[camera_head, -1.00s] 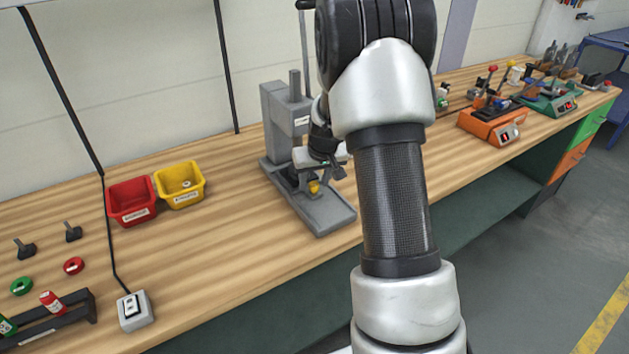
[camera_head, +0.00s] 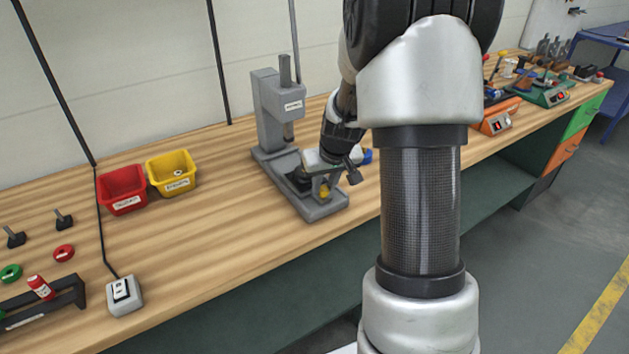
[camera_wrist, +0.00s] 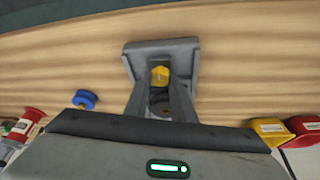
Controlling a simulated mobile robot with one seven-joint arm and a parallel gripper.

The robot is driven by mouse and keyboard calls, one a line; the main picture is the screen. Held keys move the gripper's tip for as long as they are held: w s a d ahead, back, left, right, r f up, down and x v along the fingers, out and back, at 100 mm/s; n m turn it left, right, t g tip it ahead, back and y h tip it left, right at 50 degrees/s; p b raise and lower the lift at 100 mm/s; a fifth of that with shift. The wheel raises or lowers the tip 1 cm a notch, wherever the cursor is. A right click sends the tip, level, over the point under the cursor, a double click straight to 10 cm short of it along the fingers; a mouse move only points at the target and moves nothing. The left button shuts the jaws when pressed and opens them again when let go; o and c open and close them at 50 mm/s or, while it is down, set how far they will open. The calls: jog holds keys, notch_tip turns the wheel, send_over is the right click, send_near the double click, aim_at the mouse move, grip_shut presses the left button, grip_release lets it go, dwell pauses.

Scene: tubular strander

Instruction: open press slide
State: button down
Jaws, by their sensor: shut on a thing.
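The grey press (camera_head: 268,112) stands on the bench, with a labelled column and a flat base (camera_head: 325,211) reaching toward the bench's front edge. A yellow part (camera_head: 324,191) sits low over the front of this base, and a dark part of the slide (camera_head: 297,180) shows behind it. My gripper (camera_head: 323,187) is at the yellow part, above the base. In the wrist view my two fingers (camera_wrist: 160,80) stand on either side of the yellow part (camera_wrist: 160,73), shut on it. The grey base (camera_wrist: 186,50) lies beyond them. The exact contact is partly hidden.
A red bin (camera_head: 122,190) and a yellow bin (camera_head: 171,174) stand left of the press. A blue part (camera_head: 367,156) lies on the bench right of my gripper. An orange device (camera_head: 496,118) stands farther right. The bench left of the press base is clear.

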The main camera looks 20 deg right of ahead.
jog(key=shift+s+d, duration=0.1)
jog(key=shift+s, duration=0.35)
jog(key=c, duration=1.5)
grip_release()
jog(key=shift+r, duration=0.1)
jog(key=p+v, duration=0.2)
jog(key=v, duration=1.5)
jog(key=shift+s+r, duration=0.1)
